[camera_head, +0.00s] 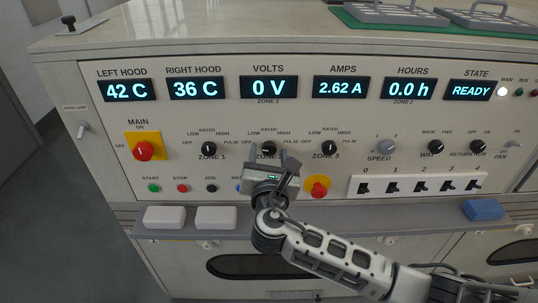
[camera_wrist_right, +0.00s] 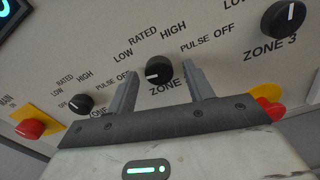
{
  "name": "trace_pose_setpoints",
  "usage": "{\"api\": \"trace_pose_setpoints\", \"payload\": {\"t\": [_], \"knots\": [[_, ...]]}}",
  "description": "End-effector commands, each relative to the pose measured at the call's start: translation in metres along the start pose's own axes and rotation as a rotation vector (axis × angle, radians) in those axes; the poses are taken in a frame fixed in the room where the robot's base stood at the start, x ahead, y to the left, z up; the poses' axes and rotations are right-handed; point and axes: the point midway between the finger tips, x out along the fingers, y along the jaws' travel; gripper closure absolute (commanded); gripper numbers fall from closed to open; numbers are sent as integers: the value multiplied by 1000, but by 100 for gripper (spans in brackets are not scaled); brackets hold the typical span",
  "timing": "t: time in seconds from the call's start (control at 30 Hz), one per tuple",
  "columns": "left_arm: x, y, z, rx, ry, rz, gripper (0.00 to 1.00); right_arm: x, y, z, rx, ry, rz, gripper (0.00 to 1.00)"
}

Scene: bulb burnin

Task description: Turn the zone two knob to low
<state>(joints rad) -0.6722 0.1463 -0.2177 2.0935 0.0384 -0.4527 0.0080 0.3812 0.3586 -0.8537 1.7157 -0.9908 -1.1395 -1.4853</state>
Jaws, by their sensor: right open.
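The zone two knob (camera_head: 268,147) is a round black knob with a white pointer line on the cream panel. In the right wrist view the zone two knob (camera_wrist_right: 158,69) has its line pointing left, toward the OFF label. LOW, RATED, HIGH and PULSE are printed around it. My right gripper (camera_head: 273,160) is in front of the knob and covers part of its label. In the right wrist view the right gripper (camera_wrist_right: 160,76) is open, with one finger on each side of the knob. I cannot tell whether they touch it. My left gripper is out of view.
The zone one knob (camera_head: 208,149) and zone three knob (camera_head: 329,148) flank it closely. A red button on a yellow plate (camera_head: 318,187) and a switch strip (camera_head: 417,185) are to the right. Two white blocks (camera_head: 170,217) and a blue block (camera_head: 483,209) lie on the ledge.

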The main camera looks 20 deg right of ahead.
Motion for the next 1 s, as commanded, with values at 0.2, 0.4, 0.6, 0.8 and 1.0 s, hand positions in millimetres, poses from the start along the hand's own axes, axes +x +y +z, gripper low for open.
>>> {"api": "trace_pose_setpoints", "payload": {"t": [0.2, 0.4, 0.6, 0.8, 1.0], "knots": [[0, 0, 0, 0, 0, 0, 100, 0, 0, 0, 1, 0, 0, 48], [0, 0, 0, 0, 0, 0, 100, 0, 0, 0, 0, 0, 0, 93], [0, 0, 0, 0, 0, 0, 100, 0, 0, -1, 6, 1, 0, 93], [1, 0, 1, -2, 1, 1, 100, 0, 0, -2, 62, 1, 0, 93], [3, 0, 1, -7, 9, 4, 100, 0, 1, -2, 190, 1, -1, 93]]}}
